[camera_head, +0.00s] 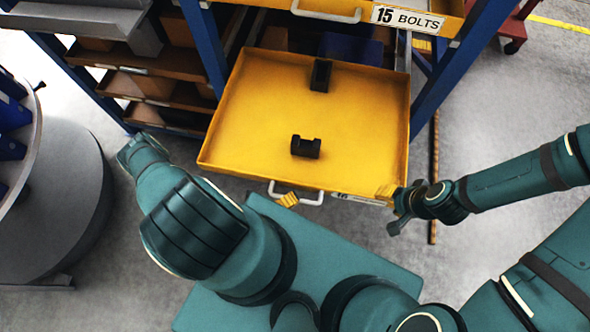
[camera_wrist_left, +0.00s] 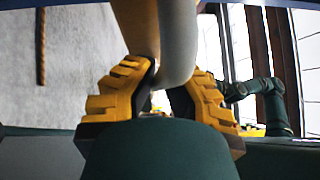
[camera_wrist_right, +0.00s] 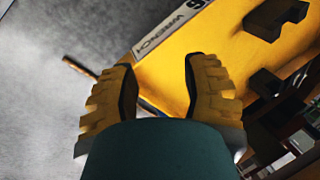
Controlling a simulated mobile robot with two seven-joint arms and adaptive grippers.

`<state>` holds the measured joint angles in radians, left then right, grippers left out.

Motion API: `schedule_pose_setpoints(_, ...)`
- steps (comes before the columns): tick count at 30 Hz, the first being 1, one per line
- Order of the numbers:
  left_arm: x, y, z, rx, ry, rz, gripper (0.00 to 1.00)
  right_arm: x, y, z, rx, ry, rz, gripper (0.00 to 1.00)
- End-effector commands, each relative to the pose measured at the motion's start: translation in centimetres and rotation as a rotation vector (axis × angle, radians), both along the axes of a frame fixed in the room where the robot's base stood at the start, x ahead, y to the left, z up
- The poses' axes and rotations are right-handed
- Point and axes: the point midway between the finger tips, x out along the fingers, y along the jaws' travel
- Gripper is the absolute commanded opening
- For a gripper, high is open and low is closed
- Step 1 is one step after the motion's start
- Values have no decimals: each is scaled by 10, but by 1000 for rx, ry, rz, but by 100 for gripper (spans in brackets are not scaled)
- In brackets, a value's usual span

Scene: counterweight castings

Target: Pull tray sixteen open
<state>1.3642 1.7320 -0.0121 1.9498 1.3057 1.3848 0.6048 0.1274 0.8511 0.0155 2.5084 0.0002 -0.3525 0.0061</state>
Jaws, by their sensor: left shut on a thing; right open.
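The open yellow tray (camera_head: 255,110) extends far out of the rack and holds two black castings, one near its back (camera_head: 320,75) and one near its front (camera_head: 305,147). Its front label (camera_wrist_right: 172,27) shows "WRENCH" and part of a number in the right wrist view. My left gripper (camera_head: 287,199) is shut on the tray's pale handle (camera_head: 312,199); the handle also shows between the fingers in the left wrist view (camera_wrist_left: 178,45). My right gripper (camera_head: 392,192) is open beside the tray's front right corner, its fingers apart in the right wrist view (camera_wrist_right: 160,90).
A closed yellow tray labelled "15 BOLTS" (camera_head: 408,18) sits above, between blue rack posts (camera_head: 207,45). Lower shelves (camera_head: 150,88) stand at left. A round grey table (camera_head: 65,200) with blue items is at far left. Bare floor (camera_head: 500,110) lies to the right.

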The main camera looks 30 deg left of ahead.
Motion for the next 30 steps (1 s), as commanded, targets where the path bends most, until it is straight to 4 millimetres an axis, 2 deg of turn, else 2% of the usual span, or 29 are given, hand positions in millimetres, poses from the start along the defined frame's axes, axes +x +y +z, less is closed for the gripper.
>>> schedule_pose_setpoints(12,-4,-3,2,-5,-2,-5,0,0,0,0,0,1,0,47)
schedule_pose_setpoints(13,-4,-3,2,-5,-2,-4,16,0,0,0,0,1,0,47)
schedule_pose_setpoints(15,-4,-3,1,-4,-2,-4,41,0,0,0,0,1,0,47)
schedule_pose_setpoints(16,-4,-3,1,-4,-2,-4,43,0,0,0,0,1,0,47)
schedule_pose_setpoints(25,-4,-1,0,0,-1,-1,43,0,0,0,0,0,0,47)
schedule_pose_setpoints(30,-17,7,-3,1,2,1,43,0,0,0,0,0,0,47)
